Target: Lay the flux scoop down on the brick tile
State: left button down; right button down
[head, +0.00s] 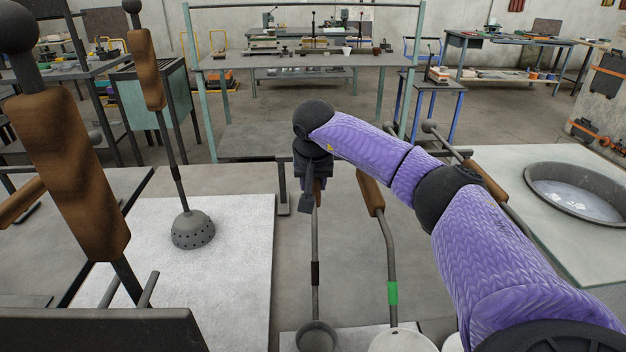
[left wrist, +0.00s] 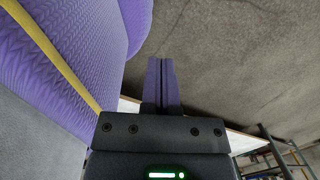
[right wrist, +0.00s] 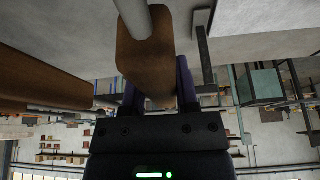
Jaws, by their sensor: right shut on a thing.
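My right gripper (head: 312,195) is shut on the wooden handle of a long-handled ladle (head: 315,235), held steeply upright. This tool has a black band and a small grey bowl (head: 317,336) at the bottom edge of the head view. In the right wrist view the wooden handle (right wrist: 148,58) lies between the fingers (right wrist: 160,92). I cannot tell from a label whether it is the flux scoop. No surface is clearly recognisable as the brick tile. My left gripper (left wrist: 162,86) is shut and empty in the left wrist view; it is not in the head view.
A green-banded ladle (head: 391,270) stands just right of the held tool. A perforated skimmer (head: 193,230) is over a pale slab (head: 245,285) at left. A large wooden handle (head: 68,170) rises at near left. A round pan (head: 545,205) sits at right.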

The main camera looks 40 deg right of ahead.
jog(key=c, duration=0.6)
grip_release()
pick_arm(q)
jog(key=shift+s+d, duration=0.1)
jog(key=shift+d, duration=0.2)
pick_arm(e)
jog(key=o, duration=0.3)
pick_arm(q)
jog(key=shift+s, duration=0.1)
pick_arm(e)
jog(key=p+v, duration=0.4)
jog(key=v, duration=0.6)
jog(key=shift+r, duration=0.2)
pick_arm(q)
jog(key=w+d+r+p, duration=0.1)
jog(key=w+r+p, duration=0.1)
jog(key=r+p, duration=0.2)
jog(key=w+d+r+t+p, duration=0.1)
jog(key=r+p, duration=0.3)
jog(key=r, duration=0.4)
jog(key=shift+w+d+h, duration=0.4)
jog(key=shift+w+d, duration=0.2)
jog(key=shift+w, duration=0.05)
pick_arm(e)
notch_tip(320, 180, up, 7)
jog(key=shift+f, duration=0.25)
pick_arm(q)
jog(key=shift+f, duration=0.1)
